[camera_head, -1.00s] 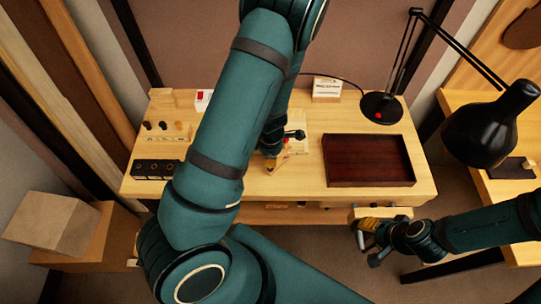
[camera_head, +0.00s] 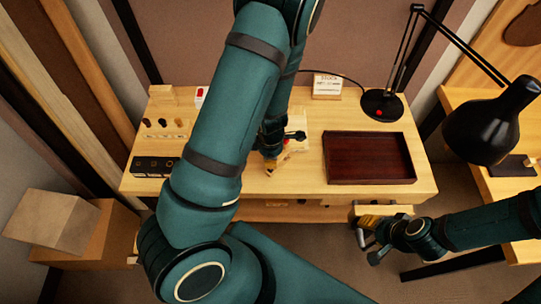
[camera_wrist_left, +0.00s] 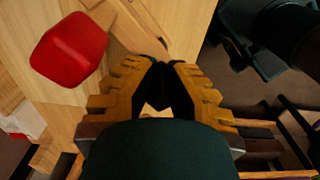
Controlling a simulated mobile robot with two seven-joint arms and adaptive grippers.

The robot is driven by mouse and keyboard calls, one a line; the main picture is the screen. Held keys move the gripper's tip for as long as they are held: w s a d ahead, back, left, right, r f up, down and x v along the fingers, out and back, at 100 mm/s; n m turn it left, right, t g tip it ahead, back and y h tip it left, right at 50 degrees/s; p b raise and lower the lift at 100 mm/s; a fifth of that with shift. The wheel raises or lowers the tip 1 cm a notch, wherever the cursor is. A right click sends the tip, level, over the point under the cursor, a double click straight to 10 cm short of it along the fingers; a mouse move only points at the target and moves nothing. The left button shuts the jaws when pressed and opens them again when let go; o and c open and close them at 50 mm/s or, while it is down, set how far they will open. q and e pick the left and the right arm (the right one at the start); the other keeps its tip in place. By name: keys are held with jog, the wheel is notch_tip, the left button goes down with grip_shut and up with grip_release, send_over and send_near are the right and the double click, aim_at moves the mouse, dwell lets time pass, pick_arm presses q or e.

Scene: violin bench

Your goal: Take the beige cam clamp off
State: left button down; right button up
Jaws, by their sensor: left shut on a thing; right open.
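My left gripper (camera_head: 270,164) is near the front middle of the bench, mostly behind my own arm in the head view. In the left wrist view its yellow-brown padded fingers (camera_wrist_left: 163,88) meet at the end of a narrow beige wooden piece (camera_wrist_left: 142,34), apparently part of the beige cam clamp. The fingers hide the gripped part, and I cannot tell whether the clamp still touches the work. A red block-like part (camera_wrist_left: 70,50) lies beside it. My right gripper (camera_head: 364,240) is open and empty in front of the bench's right front edge.
A dark red-brown tray (camera_head: 370,182) stands on the right of the bench (camera_head: 308,180). A black lamp (camera_head: 490,125) overhangs at the right. A black holder (camera_head: 155,167) and small dark-topped pieces (camera_head: 163,123) are at the left. A small sign (camera_head: 327,86) stands at the back.

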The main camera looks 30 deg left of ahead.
pick_arm(q)
jog(key=shift+s+d+b, duration=0.35)
jog(key=shift+s+d, duration=0.15)
jog(key=shift+s, duration=0.35)
jog(key=shift+s+d+b, duration=0.35)
jog(key=shift+s+d, duration=0.15)
jog(key=shift+s, duration=0.3)
notch_tip(320, 180, up, 7)
jog(key=p, duration=0.5)
dwell(0.4)
